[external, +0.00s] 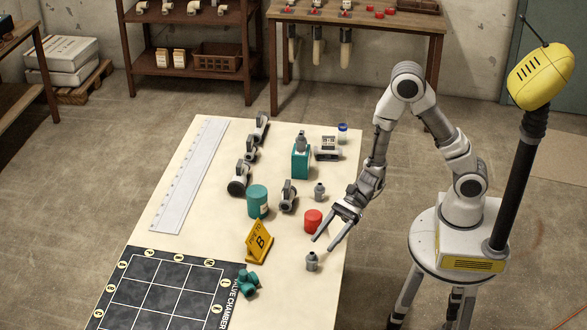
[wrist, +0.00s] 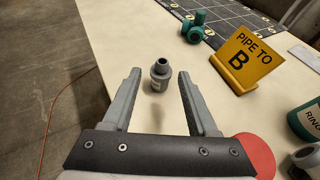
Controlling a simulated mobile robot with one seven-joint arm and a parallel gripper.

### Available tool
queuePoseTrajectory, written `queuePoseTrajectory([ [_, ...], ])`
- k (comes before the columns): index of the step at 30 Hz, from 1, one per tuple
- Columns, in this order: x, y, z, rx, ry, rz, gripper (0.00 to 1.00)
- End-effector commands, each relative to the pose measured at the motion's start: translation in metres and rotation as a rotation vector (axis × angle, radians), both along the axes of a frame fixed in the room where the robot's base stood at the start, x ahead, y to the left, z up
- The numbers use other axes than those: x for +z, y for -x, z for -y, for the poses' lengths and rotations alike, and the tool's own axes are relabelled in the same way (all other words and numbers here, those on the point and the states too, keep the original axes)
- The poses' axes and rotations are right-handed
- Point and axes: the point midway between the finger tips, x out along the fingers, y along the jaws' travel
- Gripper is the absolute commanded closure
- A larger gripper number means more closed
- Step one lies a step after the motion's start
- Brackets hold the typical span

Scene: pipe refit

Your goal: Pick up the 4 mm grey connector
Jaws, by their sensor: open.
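A small grey connector (external: 311,260) with a narrower neck stands upright on the cream table, near its right edge. In the wrist view the connector (wrist: 159,74) appears between and just beyond my fingertips; its label is too small to read. My gripper (external: 322,244) is open and empty, angled down above and behind the connector. Both fingers of my gripper (wrist: 159,82) show in the wrist view, neither visibly touching it. Another small grey connector (external: 319,191) stands farther back; I cannot tell its size.
A red cylinder (external: 313,220) stands close behind my fingers. A yellow "PIPE TO B" sign (external: 259,243), a teal fitting (external: 247,283) and a teal canister (external: 257,202) stand to the left. Grey valves (external: 287,196) stand farther back. Bare table surrounds the near connector.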

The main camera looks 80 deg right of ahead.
Motion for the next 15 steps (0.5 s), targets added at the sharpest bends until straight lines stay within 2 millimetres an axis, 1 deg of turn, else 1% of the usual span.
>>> queuePoseTrajectory([
  [1, -0.003, -0.002, -0.005, 0.003, -0.001, -0.001, 0.41],
  [7, -0.007, -0.009, -0.015, 0.003, -0.001, 0.0, 0.41],
  [12, -0.018, -0.024, -0.034, 0.003, 0.0, 0.0, 0.41],
  [15, -0.023, -0.03, -0.043, 0.003, -0.001, 0.0, 0.41],
])
